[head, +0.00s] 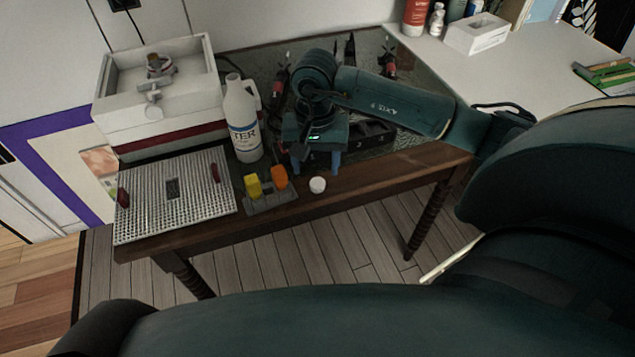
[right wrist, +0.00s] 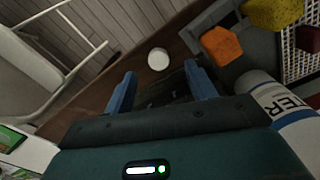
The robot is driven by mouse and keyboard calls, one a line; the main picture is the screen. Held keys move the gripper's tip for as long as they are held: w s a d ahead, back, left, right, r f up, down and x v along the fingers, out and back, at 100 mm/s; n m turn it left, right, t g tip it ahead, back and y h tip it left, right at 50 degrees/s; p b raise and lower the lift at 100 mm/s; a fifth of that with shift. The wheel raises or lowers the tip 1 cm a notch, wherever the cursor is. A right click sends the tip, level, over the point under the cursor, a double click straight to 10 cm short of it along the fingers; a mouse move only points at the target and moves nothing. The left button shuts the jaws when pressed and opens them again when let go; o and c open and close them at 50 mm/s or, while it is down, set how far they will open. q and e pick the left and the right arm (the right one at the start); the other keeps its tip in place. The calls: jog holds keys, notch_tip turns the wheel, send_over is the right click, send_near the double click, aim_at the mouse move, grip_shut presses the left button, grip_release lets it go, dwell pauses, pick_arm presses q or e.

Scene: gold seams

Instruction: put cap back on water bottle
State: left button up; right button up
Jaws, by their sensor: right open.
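The white water bottle (head: 243,125) stands upright on the dark wooden table, left of my right gripper. Its label reads "TER", and it also shows at the right of the right wrist view (right wrist: 298,125). A small round white cap (head: 317,185) lies on the table near its front edge, apart from the bottle. My right gripper (head: 316,168) is open and empty, with its blue fingers pointing down just behind the cap. In the right wrist view the cap (right wrist: 158,60) lies just beyond the gap between the fingertips (right wrist: 162,82). My left gripper is out of view.
A grey holder with a yellow block (head: 253,186) and an orange block (head: 279,177) sits left of the cap. A perforated metal plate (head: 145,210) and a white box (head: 160,100) are farther left. A dark tray (head: 372,133) lies behind the gripper. A white desk (head: 500,80) adjoins at right.

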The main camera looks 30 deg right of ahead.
aim_at(317, 179)
jog(key=shift+d+f, duration=0.15)
jog(key=shift+f, duration=2.5)
jog(key=shift+c, duration=0.3)
jog(key=c, duration=1)
notch_tip(317, 179, up, 10)
jog(key=shift+r, duration=0.1)
